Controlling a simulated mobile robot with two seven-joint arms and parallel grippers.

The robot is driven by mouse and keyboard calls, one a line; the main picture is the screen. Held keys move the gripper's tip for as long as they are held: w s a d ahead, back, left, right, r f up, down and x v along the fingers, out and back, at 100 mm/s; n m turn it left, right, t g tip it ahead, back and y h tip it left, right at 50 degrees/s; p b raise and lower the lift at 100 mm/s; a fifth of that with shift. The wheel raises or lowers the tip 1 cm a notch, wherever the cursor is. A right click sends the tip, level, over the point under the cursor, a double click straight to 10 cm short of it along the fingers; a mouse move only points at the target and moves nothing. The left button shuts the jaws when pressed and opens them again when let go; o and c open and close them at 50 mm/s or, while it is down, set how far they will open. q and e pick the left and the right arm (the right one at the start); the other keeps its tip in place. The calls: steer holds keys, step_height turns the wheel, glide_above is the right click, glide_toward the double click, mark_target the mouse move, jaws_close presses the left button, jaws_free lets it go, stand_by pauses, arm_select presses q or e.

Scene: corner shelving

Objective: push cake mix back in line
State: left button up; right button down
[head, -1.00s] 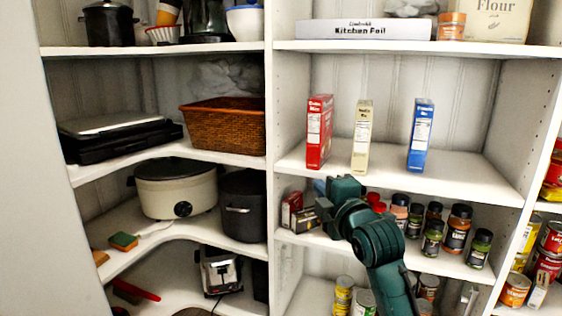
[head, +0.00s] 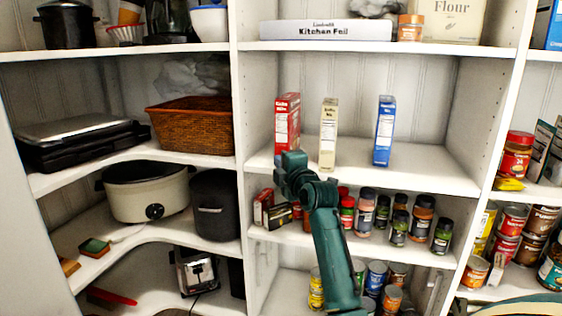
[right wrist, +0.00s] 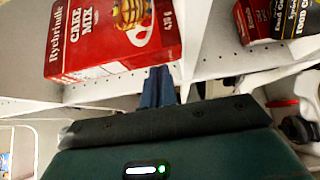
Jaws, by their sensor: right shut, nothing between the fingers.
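The cake mix (head: 287,118) is a red box standing upright at the left of a row of three boxes on the middle shelf (head: 425,175). In the right wrist view its printed face, reading "Cake Mix" (right wrist: 110,40), shows large. A cream box (head: 328,135) and a blue box (head: 384,130) stand to its right. My right gripper (head: 291,163) is at the shelf's front edge, covering the foot of the red box. Its blue fingers (right wrist: 158,84) are shut and empty, their tips close to the box's edge; I cannot tell if they touch. My left gripper is not in view.
Spice jars (head: 397,222) stand on the shelf below, close to my right arm. A kitchen foil box (head: 325,30) lies on the shelf above. A wicker basket (head: 190,125) is in the left bay. The shelf right of the blue box is clear.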

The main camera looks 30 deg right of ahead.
steer(key=shift+w+d, duration=0.1)
stand_by(0.3)
steer(key=d, duration=0.1)
steer(key=w+d, duration=0.2)
steer(key=d, duration=0.1)
steer(key=shift+w, duration=0.25)
steer(key=shift+w+d, duration=0.2)
steer(key=shift+d, duration=0.05)
steer(key=shift+a, duration=0.15)
